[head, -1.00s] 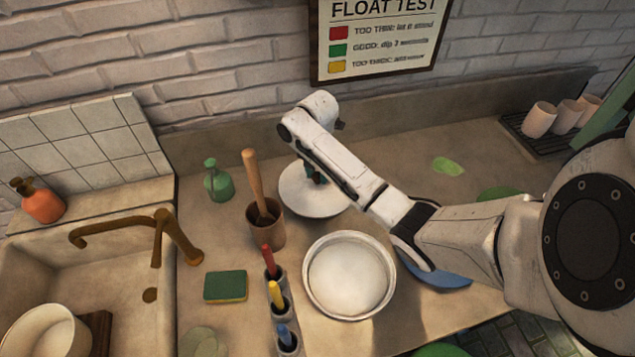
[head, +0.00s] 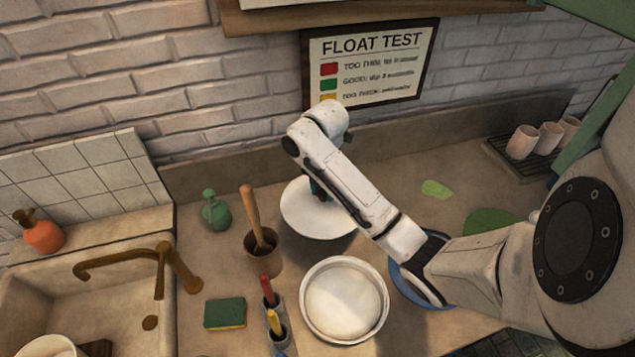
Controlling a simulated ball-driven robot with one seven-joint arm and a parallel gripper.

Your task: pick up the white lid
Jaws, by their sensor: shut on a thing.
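The white lid (head: 308,222) is a wide, shallow disc behind the round white-filled bowl and right of the wooden-handled pot. My gripper (head: 318,190) is over the lid's middle and shut on it, on a part mostly hidden by the gripper and arm. The lid looks raised above the counter, though its exact height is hard to tell. My forearm covers its right edge.
The round bowl (head: 345,300) stands in front of the lid. A brown pot (head: 263,250) with a wooden handle is close on the left. A blue-rimmed vessel (head: 408,285) sits partly under my arm. Cups (head: 522,141) stand at the far right.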

